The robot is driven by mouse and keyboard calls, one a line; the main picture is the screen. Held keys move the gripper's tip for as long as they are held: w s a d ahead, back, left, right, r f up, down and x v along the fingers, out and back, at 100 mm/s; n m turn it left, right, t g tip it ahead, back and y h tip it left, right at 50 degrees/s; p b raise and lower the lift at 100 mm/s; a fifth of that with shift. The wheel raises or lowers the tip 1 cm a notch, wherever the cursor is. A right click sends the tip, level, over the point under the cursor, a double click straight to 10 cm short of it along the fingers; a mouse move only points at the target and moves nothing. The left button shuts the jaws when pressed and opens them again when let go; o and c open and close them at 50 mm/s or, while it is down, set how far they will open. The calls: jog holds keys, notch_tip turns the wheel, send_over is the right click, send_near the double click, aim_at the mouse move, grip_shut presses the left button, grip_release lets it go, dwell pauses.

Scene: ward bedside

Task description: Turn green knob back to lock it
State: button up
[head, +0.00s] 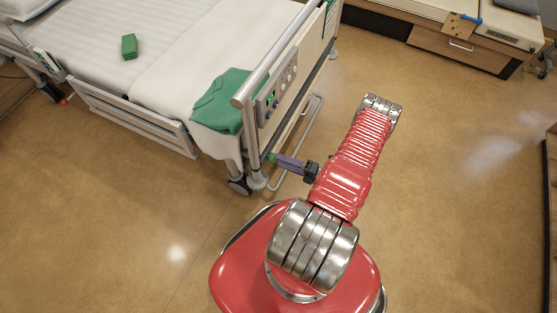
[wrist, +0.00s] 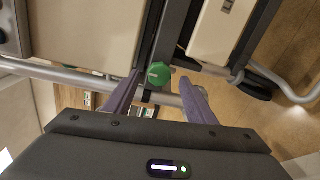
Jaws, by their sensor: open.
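The green knob (wrist: 159,74) is a small round knob at the foot end of the bed, in the middle of the wrist view. It also shows in the head view (head: 271,157), small, at the tip of my gripper. My gripper (wrist: 161,84) is open, with its two purple fingers on either side of the knob in the wrist view. I cannot tell whether either finger touches the knob. In the head view my gripper (head: 280,159) points left at the bed's lower corner.
The bed (head: 190,60) fills the upper left, with a green cloth (head: 217,105) over its corner and a green box (head: 129,46) on the mattress. A control panel (head: 281,88) is on the footboard. A drawer unit (head: 455,47) stands at the upper right. The floor at right is clear.

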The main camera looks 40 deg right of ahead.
jog(key=f+v, duration=0.1)
jog(key=v, duration=0.9)
jog(key=shift+r, duration=0.4)
